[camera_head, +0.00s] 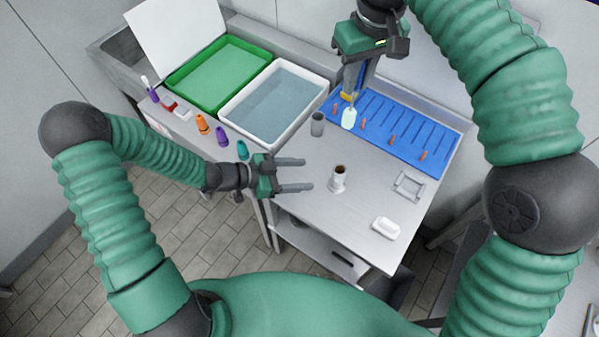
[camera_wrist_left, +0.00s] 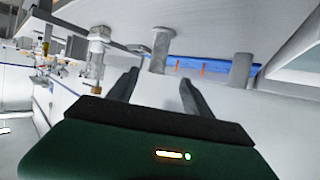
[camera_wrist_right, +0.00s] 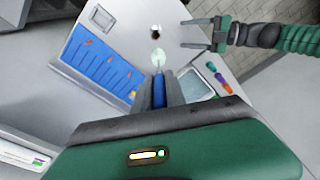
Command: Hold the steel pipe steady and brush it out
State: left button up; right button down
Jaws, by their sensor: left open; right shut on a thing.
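The steel pipe (camera_head: 339,180) looks like a short, pale upright tube with a wider foot and a brown inside, standing on the table. It also shows in the right wrist view (camera_wrist_right: 156,33) and beyond the fingertips in the left wrist view (camera_wrist_left: 161,50). My left gripper (camera_head: 304,175) is open and empty, left of the pipe and apart from it. My right gripper (camera_head: 352,90) is shut on the brush, gripping its handle. The brush's pale green head (camera_head: 349,118) points down above the table near the blue mat; it also shows in the right wrist view (camera_wrist_right: 157,58).
A grey cylinder (camera_head: 317,125) stands behind the pipe. A blue mat (camera_head: 425,140) with orange pegs, a white water basin (camera_head: 232,112) and a green tray (camera_head: 178,88) lie farther back. A square dish (camera_head: 408,186) and white block (camera_head: 386,228) sit at right.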

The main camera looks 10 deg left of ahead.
aim_at(333, 174)
pick_arm(q)
jog(key=x, duration=1.2)
jog(key=shift+d+r, duration=0.15)
jog(key=shift+d, duration=0.1)
jog(key=shift+c, duration=0.3)
grip_shut()
dwell(0.9)
jog(key=shift+c, duration=0.9)
grip_release()
